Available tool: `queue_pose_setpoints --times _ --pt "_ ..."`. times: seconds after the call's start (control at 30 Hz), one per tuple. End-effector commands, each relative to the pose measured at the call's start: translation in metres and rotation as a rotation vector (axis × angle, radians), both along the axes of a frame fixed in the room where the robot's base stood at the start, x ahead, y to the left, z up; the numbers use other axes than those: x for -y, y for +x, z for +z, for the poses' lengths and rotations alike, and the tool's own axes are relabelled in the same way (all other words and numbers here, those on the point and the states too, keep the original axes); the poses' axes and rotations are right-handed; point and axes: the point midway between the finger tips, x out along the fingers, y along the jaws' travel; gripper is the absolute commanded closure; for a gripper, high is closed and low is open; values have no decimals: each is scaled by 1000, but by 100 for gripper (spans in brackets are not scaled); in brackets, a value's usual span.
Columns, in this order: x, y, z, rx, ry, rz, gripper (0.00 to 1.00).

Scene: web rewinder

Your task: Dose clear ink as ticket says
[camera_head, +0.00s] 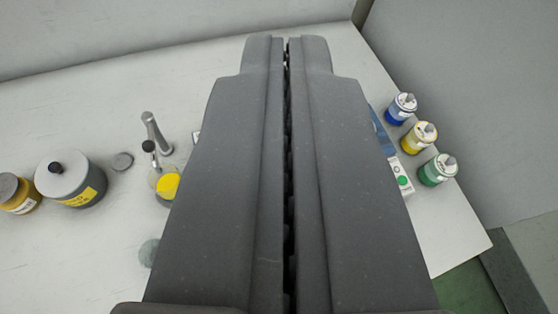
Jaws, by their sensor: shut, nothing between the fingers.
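My gripper (287,48) fills the middle of the view, its two dark grey fingers shut together with nothing between them. It hides the middle of the white table (80,110). Left of it stands a small clear vessel with a yellow label (167,186), partly hidden by a finger, beside a grey metal spout (155,130). Right of it stand a blue jar (401,107), a yellow jar (419,137) and a green jar (437,170). A panel with a green button (402,181) shows partly beside the right finger. I cannot see a readable ticket or tell which container holds clear ink.
At the left stand a large grey-lidded container with a yellow label (72,180) and an amber jar (17,194). A small grey disc (122,161) lies near them. The table's right edge is just beyond the coloured jars. The far left tabletop is clear.

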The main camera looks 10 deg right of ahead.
Motion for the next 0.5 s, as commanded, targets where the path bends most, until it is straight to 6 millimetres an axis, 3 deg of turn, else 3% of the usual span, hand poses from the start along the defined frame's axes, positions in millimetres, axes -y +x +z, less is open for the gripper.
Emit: queue_pose_setpoints --times 0.03,0.2,0.5 --pt "1 19 -14 -31 -28 14 100" --pt "3 71 -65 -120 -145 69 100" --pt "2 144 -166 -258 -347 195 100"
